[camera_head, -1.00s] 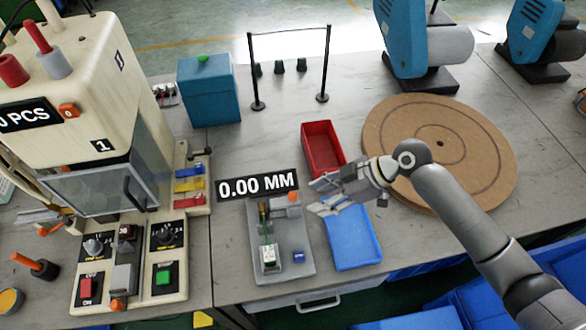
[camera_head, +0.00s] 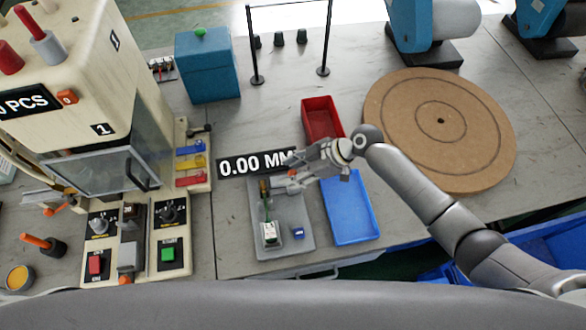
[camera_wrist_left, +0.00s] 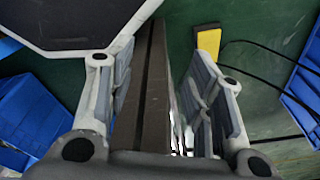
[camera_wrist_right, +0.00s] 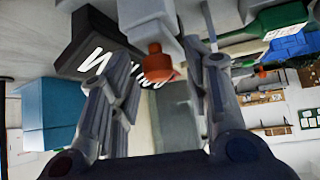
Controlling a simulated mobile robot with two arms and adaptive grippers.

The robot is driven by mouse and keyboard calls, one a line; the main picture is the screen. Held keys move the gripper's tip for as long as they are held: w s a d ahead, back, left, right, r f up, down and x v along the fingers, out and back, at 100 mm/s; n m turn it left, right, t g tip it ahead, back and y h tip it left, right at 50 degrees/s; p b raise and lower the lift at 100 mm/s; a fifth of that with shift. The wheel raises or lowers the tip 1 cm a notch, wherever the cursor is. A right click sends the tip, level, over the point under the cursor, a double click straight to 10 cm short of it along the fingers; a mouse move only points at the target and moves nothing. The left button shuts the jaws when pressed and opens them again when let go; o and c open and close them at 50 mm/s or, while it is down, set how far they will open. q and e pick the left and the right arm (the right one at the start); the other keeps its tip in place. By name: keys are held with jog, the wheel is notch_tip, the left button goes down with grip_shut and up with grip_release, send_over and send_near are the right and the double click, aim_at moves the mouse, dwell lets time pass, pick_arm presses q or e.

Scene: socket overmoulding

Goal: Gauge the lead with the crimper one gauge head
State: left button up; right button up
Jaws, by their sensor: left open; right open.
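The gauge head is a grey plate (camera_head: 258,243) with a grey cylinder and a small orange knob on its upper part. Its black display (camera_head: 232,166) reads 0.00 MM, its right end partly covered by my right gripper. The lead (camera_head: 269,233), with a pale connector end and a green wire, lies upright along the plate's left side. My right gripper (camera_head: 284,170) is open at the cylinder; its fingers partly hide it. In the right wrist view the orange knob (camera_wrist_right: 158,66) shows between the open fingers, contact unclear. My left gripper (camera_wrist_left: 165,75) is open and empty, away from the bench.
A red bin (camera_head: 322,101) and a blue tray (camera_head: 350,205) stand right of the gauge. A round wooden board (camera_head: 480,120) lies further right. The cream machine (camera_head: 85,120) stands at left, and a blue box (camera_head: 207,75) behind. A small blue button (camera_head: 298,232) sits on the plate.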

aim_at(277, 181)
jog(key=shift+a+f, duration=0.15)
jog(key=shift+c, duration=2.3)
jog(key=c, duration=0.5)
grip_shut()
jog(key=shift+a, duration=0.35)
jog(key=a, duration=0.2)
jog(key=s+a, duration=0.1)
jog(key=shift+a+b, duration=0.4)
pick_arm(q)
jog(key=shift+s+f, duration=0.2)
jog(key=shift+s, duration=0.3)
jog(key=shift+s+f, duration=0.15)
jog(key=shift+s, duration=0.35)
